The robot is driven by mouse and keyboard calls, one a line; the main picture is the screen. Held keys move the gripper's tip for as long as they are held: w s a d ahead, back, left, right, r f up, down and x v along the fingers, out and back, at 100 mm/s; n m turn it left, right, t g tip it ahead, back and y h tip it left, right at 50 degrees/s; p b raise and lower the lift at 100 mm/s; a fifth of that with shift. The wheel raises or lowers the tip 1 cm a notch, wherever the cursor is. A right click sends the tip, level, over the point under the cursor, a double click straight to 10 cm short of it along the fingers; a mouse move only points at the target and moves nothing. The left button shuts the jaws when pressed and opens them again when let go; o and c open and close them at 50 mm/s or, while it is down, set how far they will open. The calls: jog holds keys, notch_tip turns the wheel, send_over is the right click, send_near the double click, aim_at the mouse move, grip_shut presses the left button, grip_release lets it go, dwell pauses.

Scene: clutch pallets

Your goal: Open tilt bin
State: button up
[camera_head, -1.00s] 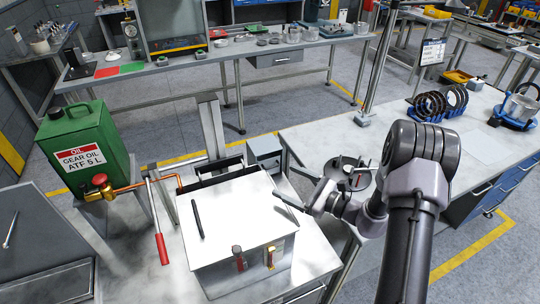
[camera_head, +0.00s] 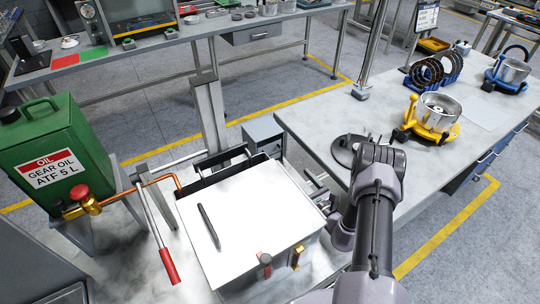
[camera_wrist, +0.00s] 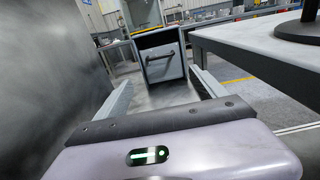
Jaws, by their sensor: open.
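The tilt bin seems to be the small grey box (camera_head: 263,134) behind the white lidded box in the head view. In the wrist view, a grey bin front (camera_wrist: 160,66) with a dark bar handle (camera_wrist: 159,56) faces me, upright and apparently closed. My gripper (camera_wrist: 160,88) is open and empty, its two fingers pointing toward the bin with a gap before the handle. In the head view, my wrist is low at the right side of the white box, and the fingers are mostly hidden there.
The white lidded box (camera_head: 232,225) has a dark bar on its lid. A large grey surface (camera_wrist: 40,70) fills the wrist view's left side, very close. A workbench (camera_head: 330,122) with a round dark stand base (camera_head: 346,152) lies right. A green oil can (camera_head: 52,150) stands left.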

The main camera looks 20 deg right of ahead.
aim_at(274, 153)
jog(key=w+a+b, duration=0.1)
jog(key=w, duration=0.3)
jog(key=w+a+b, duration=0.1)
jog(key=w, duration=0.4)
jog(key=w+b, duration=0.1)
jog(key=w, duration=0.4)
jog(key=shift+w+a, duration=0.2)
jog(key=shift+a, duration=0.2)
jog(key=shift+w+a+r, duration=0.1)
jog(key=shift+w, duration=0.55)
jog(key=shift+b, duration=0.35)
grip_shut()
